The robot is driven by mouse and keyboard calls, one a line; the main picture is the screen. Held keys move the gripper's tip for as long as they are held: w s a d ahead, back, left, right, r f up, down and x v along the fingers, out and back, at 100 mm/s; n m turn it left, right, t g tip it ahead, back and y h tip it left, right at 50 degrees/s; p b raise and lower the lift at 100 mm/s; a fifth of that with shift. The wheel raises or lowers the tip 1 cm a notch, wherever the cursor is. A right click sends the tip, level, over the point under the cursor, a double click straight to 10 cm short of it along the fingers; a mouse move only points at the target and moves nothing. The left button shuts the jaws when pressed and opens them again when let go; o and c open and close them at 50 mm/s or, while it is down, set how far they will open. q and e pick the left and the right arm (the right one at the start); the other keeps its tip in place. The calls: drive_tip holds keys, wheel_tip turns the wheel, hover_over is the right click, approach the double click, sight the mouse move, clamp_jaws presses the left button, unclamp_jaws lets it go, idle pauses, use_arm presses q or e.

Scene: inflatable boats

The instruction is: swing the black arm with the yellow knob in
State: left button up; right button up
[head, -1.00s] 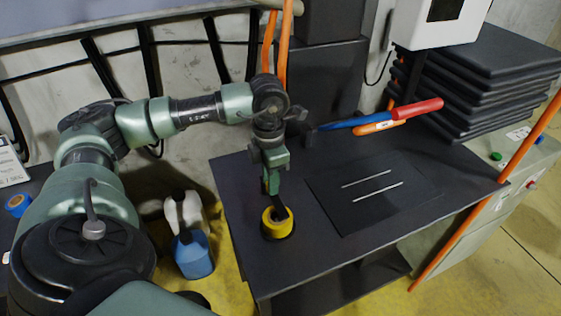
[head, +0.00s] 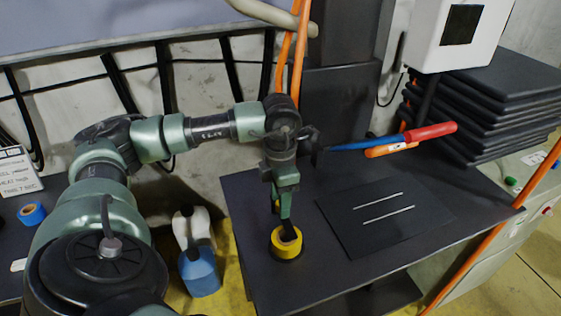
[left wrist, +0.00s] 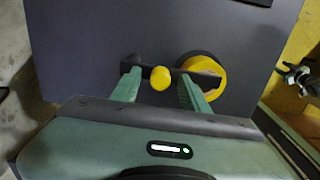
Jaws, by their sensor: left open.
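The black arm (left wrist: 143,70) is a short dark bar lying across the front of a yellow ring with a dark base on the dark table. The ring (head: 286,248) also shows in the head view, just below my left gripper. The yellow knob (left wrist: 160,78) stands on the bar, left of the ring in the left wrist view. My left gripper (left wrist: 159,88) is open, one green finger on each side of the knob, with gaps visible. Whether the fingers are low enough to touch the bar is unclear. In the head view my left gripper (head: 284,212) points down and partly hides bar and knob. My right gripper is not in view.
On the table (head: 245,225), a black plate (head: 350,225) with two pale strips lies right of the ring. Orange straps hang behind my gripper. Jugs (head: 198,270) stand left of the table.

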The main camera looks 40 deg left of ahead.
use_arm(q)
wheel_tip(320, 180, up, 8)
drive_tip(key=shift+f+b, duration=0.1)
drive_tip(key=shift+b, duration=0.35)
idle(0.4)
